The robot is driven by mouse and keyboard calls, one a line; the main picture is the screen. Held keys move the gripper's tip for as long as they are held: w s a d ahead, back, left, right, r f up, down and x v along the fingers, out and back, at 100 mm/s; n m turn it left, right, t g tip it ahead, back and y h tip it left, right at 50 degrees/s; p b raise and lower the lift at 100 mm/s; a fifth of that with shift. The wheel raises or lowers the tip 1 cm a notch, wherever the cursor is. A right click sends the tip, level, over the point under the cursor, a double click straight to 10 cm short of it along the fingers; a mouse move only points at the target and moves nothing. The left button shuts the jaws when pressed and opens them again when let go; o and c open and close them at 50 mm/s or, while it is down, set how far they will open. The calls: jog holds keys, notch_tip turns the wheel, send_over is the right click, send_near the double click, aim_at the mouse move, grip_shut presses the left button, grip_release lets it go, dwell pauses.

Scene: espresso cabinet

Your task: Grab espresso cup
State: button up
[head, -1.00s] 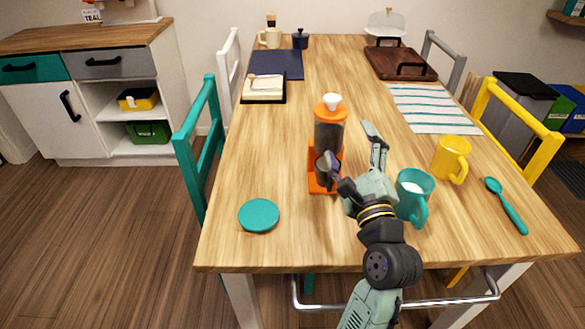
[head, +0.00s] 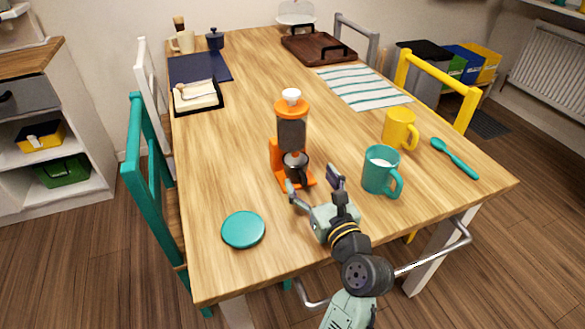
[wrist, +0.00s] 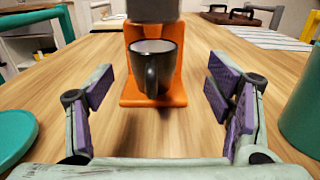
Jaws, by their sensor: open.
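The espresso cup (head: 295,166) is small, dark and glossy. It stands upright on the orange base of the espresso machine (head: 291,129), under its dark body. In the wrist view the cup (wrist: 152,66) is near the middle, with its handle facing me. My gripper (head: 315,183) is open and empty, low over the table in front of the machine. In the wrist view its purple-padded fingers (wrist: 165,95) are spread to the left and right, with the cup ahead between them and apart from both.
A teal mug (head: 380,172) stands right of my gripper, with a yellow mug (head: 399,129) and a teal spoon (head: 455,158) beyond. A teal disc (head: 243,229) lies at the left. A teal chair (head: 152,180) lines the left table edge. The table between gripper and machine is clear.

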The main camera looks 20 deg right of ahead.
aim_at(300, 169)
jog(key=shift+w, duration=0.9)
jog(key=w, duration=0.2)
jog(key=w+a+p, duration=0.1)
jog(key=w, duration=0.1)
jog(key=shift+w+r, duration=0.15)
jog(key=shift+r, duration=0.05)
jog(key=shift+w+f, duration=0.1)
jog(key=shift+w, duration=0.45)
jog(key=shift+c, duration=0.5)
jog(key=c, duration=1.2)
